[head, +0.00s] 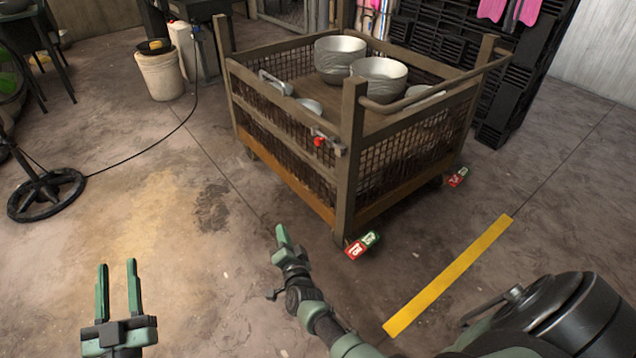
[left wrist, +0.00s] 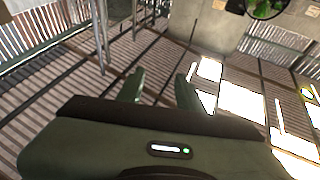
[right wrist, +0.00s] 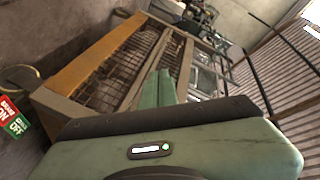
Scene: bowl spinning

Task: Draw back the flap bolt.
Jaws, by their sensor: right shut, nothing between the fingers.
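The flap bolt (head: 327,142), with a red end and a metal body, sits on the near corner of the wheeled cart (head: 352,160), beside the corner post. Its exact position is too small to tell. My right gripper (head: 282,236) is shut and empty, in front of and below the cart's near side, apart from the bolt. Its closed green fingers also show in the right wrist view (right wrist: 160,90), with the cart behind them. My left gripper (head: 117,264) is open and empty over the floor at the lower left; its spread fingers show in the left wrist view (left wrist: 158,90).
Metal bowls (head: 379,80) stand inside the mesh-sided cart. Red and green brake pedals (head: 361,245) stick out by its near wheel. A yellow floor strip (head: 450,275) lies at right. A black round-based stand (head: 45,193) is at left, with a cable across the floor.

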